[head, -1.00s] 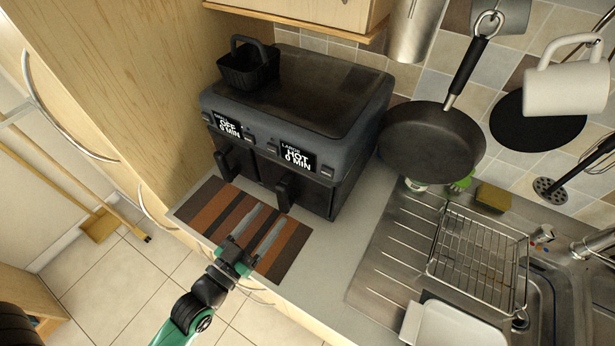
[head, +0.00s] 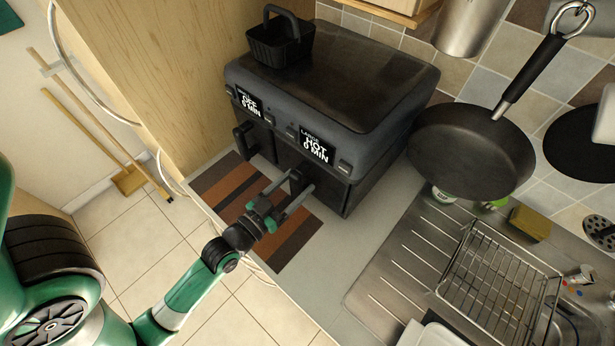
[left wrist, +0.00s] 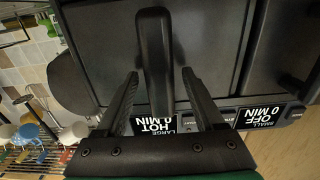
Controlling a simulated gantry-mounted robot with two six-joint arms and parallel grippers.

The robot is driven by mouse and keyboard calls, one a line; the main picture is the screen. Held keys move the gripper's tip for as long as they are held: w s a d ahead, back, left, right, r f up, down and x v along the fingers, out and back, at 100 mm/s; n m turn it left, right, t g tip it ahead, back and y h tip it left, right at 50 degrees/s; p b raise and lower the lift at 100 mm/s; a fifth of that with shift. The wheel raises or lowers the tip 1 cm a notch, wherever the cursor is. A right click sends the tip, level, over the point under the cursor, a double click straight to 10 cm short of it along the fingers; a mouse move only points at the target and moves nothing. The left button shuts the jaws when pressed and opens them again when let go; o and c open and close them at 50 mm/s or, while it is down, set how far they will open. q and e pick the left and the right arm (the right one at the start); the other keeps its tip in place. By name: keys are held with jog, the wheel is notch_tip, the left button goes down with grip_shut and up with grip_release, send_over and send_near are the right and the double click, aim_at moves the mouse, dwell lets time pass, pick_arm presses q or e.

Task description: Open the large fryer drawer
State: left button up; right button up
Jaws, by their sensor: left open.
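The black air fryer (head: 335,85) stands on the counter with two drawers at its front. The right drawer (head: 322,182) sits under the display reading "LARGE HOT 0 MIN" and looks shut. Its handle (head: 298,180) sticks out at the front. My left gripper (head: 290,196) is open at this handle. In the left wrist view the large drawer's handle (left wrist: 154,60) lies between the two open fingers (left wrist: 158,85), with gaps on both sides. The small drawer's handle (head: 243,138) is to the left. My right gripper is not in view.
A striped mat (head: 235,195) lies on the counter before the fryer. A black basket (head: 280,40) sits on top of the fryer. A pan (head: 470,150) hangs to the right, above a sink drainer with a wire rack (head: 497,275).

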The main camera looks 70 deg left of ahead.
pick_arm(q)
jog(key=shift+w+a, duration=0.1)
jog(key=shift+w, duration=0.1)
jog(key=shift+s, duration=0.1)
grip_shut()
dwell(1.2)
